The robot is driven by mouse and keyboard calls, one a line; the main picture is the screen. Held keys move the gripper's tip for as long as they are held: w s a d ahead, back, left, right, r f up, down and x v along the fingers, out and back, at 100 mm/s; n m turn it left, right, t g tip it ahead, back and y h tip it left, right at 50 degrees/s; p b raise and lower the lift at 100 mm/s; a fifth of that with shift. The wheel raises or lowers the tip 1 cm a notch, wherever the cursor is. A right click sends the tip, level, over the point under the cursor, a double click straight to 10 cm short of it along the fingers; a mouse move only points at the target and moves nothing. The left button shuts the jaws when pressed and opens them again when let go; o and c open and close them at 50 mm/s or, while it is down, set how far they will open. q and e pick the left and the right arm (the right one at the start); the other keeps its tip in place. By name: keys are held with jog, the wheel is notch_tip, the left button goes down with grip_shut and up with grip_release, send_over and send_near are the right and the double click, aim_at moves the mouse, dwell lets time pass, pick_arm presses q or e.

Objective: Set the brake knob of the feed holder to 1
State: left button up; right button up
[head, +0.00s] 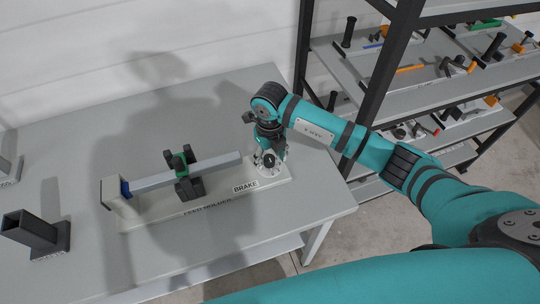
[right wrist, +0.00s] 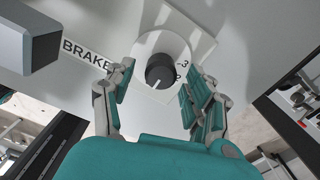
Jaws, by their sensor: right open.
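The feed holder (head: 215,203) is a long pale base on the table, with a grey bar (head: 200,170) along it and a BRAKE label (head: 245,186) at its right end. The brake knob (right wrist: 160,70) is a dark round knob on a white dial (right wrist: 150,44); a light pointer line marks its lower side. The dial's 3 and 2 show at the right; the 1 cannot be made out. My right gripper (right wrist: 158,76) is open, its fingers on either side of the knob; contact cannot be told. It also shows above the dial in the head view (head: 271,140). My left gripper is out of view.
A green and black clamp (head: 182,172) sits on the bar. A dark square-tube block (head: 38,232) stands at the left of the table. A shelf rack (head: 395,60) with tools stands right of the table. The table (head: 75,125) is clear behind the holder.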

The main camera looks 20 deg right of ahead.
jog(key=shift+f, duration=0.5)
grip_shut()
jog(key=shift+f+n+b, duration=0.15)
jog(key=shift+n+b, duration=0.75)
jog(key=shift+b, duration=0.25)
jog(key=n+b, duration=0.3)
jog(key=b, duration=0.1)
jog(key=shift+w+d+n, duration=0.1)
jog(key=shift+n, duration=0.3)
jog(key=shift+n+b, duration=1.1)
jog(key=shift+b, duration=0.2)
jog(key=shift+r, duration=0.2)
